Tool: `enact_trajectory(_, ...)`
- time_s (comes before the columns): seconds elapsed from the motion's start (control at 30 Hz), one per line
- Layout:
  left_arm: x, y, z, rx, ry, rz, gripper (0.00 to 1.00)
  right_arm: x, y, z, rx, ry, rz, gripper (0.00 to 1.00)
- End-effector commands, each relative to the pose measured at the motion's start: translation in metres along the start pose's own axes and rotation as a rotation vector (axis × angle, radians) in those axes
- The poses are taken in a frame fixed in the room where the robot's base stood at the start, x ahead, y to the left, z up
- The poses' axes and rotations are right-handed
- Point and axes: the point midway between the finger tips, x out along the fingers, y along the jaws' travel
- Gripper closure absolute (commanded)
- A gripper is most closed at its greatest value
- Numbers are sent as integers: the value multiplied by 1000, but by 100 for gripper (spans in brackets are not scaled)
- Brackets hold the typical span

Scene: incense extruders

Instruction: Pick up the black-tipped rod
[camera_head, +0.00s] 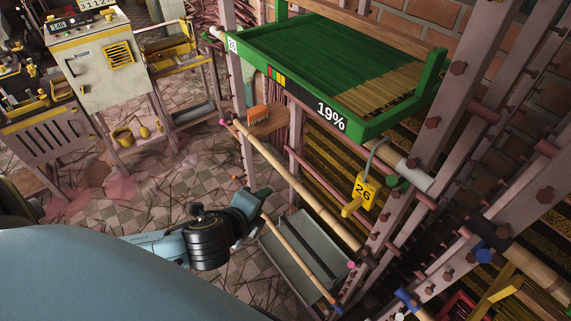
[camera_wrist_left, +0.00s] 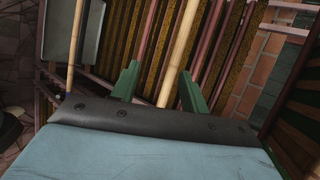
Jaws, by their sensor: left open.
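My left gripper (camera_head: 258,203) reaches in from the lower left in the head view and is open, beside the rack. In the left wrist view its two green fingers (camera_wrist_left: 158,88) stand apart. A pale bamboo rod (camera_wrist_left: 180,50) shows between them there; its depth against the fingers is unclear. In the head view a long wooden rod (camera_head: 300,185) slants down along the rack, and a thinner rod (camera_head: 296,258) slants below the gripper. My right gripper is not in view.
A green tray (camera_head: 362,128) of sticks, marked 19%, sits on the rack above. A grey bin (camera_head: 283,262) stands beneath the thinner rod. Metal posts (camera_head: 425,130) crowd the right; tiled floor (camera_head: 190,185) is fairly open at left.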

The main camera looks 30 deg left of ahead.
Motion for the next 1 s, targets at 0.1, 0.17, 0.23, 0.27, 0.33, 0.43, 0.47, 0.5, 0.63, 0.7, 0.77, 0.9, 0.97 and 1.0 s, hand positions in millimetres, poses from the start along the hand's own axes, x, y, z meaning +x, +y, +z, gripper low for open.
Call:
enact_trajectory(0.1,-22,-25,-3,46,12,-41,55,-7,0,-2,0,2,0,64)
enact_trajectory(0.17,-25,-31,-3,58,13,-51,55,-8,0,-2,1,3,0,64)
enact_trajectory(0.23,-21,-34,-3,63,12,-57,55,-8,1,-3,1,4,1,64)
enact_trajectory(0.27,-17,-35,-4,63,12,-58,55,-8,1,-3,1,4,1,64)
enact_trajectory(0.33,-4,-35,-4,62,12,-58,55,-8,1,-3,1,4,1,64)
enact_trajectory(0.43,16,-36,-4,61,11,-58,55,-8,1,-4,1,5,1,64)
enact_trajectory(0.47,22,-36,-4,61,12,-58,55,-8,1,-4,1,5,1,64)
enact_trajectory(0.5,29,-37,-5,60,13,-58,55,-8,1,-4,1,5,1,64)
enact_trajectory(0.63,45,-37,-5,61,14,-57,55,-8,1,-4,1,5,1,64)
enact_trajectory(0.7,50,-37,-6,61,14,-57,55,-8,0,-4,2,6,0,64)
enact_trajectory(0.77,52,-37,-6,60,15,-56,55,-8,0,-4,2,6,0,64)
enact_trajectory(0.9,63,-38,-7,60,15,-57,55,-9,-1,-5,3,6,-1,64)
enact_trajectory(0.97,71,-38,-7,59,13,-56,55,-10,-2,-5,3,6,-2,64)
enact_trajectory(1.0,76,-38,-8,59,14,-57,55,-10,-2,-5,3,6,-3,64)
